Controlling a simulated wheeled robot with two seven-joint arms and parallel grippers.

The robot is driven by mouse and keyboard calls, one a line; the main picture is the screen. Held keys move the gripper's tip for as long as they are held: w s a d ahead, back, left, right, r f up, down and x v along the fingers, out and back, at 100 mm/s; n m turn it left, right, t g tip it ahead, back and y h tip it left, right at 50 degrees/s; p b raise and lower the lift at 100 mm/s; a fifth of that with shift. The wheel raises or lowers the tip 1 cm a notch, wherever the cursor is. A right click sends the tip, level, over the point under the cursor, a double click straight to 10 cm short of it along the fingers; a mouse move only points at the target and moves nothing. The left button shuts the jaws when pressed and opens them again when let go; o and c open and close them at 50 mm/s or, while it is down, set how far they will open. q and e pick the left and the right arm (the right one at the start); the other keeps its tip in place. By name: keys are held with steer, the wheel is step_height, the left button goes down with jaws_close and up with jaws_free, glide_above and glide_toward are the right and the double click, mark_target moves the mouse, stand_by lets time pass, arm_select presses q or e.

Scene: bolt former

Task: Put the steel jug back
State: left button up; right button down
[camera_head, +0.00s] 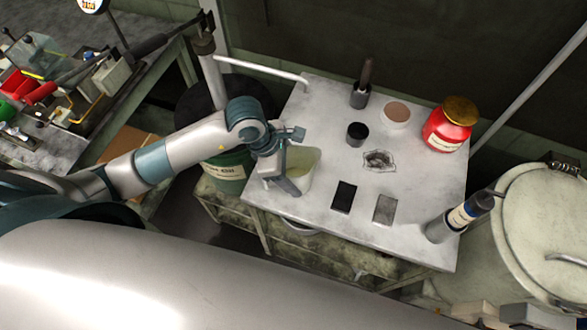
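A pale, open-topped vessel that looks like the steel jug (308,174) stands upright at the left end of the white-topped table (318,213), with a yellowish-green inside. My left gripper (286,166) is at the jug's left side, and its fingers overlap the jug's near left edge. The gripper and wrist hide the jug's left side and any handle there. I cannot tell whether the fingers are closed on it. My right gripper is not in view.
A black cup (356,134), a white tub (396,114), a red jar (449,124) and a brush-like tool (362,86) stand at the back. Dark (344,197) and grey (385,209) blocks lie in front. A cartridge (461,215) stands right. A green drum (226,171) is left.

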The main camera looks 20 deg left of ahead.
arm_select(q)
steer(key=shift+f, duration=0.15)
steer(key=o, duration=1.3)
steer(key=shift+r, duration=0.25)
steer(key=shift+a+r, duration=0.2)
steer(key=shift+b+v, duration=1.95)
steer(key=shift+v, duration=3.7)
